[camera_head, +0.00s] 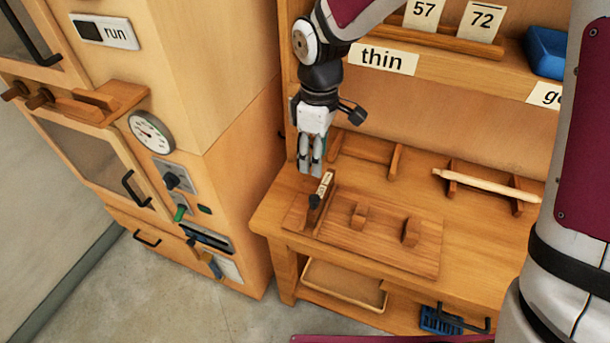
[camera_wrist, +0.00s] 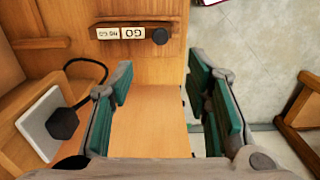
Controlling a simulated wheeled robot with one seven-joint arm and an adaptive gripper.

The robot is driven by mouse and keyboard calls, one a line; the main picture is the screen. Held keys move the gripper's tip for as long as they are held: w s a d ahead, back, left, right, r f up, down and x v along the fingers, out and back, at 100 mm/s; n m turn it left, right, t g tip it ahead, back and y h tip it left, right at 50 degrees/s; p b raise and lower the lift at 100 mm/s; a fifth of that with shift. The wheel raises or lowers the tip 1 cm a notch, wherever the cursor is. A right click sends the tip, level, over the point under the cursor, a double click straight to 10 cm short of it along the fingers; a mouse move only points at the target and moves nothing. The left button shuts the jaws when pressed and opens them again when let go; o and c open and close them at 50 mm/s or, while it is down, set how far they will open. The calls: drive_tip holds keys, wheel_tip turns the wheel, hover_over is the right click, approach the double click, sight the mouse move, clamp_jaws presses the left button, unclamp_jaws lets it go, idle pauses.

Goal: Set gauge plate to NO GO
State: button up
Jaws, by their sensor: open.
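The gauge plate (camera_head: 325,188) is a small wooden piece with pale lettered tiles, standing at the left of a wooden board on the bench. In the wrist view the gauge plate (camera_wrist: 133,32) reads NO GO and GO, upside down. Its black knob (camera_wrist: 160,36) sits at the end beside the GO tile, away from NO GO; the knob (camera_head: 314,202) also shows at the near end in the head view. My gripper (camera_head: 310,170) points down just above and behind the plate. In the wrist view my gripper (camera_wrist: 163,88) is open, with nothing between its green pads.
The wooden board (camera_head: 380,250) also carries two wooden blocks (camera_head: 359,215) to the right. A rolling-pin-like rod (camera_head: 488,185) rests on brackets behind. A cabinet (camera_head: 235,160) with dials stands close left.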

sight(314, 198)
wheel_tip(314, 198, down, 14)
drive_tip(key=shift+r+p, duration=0.1)
drive_tip(key=shift+p, duration=0.5)
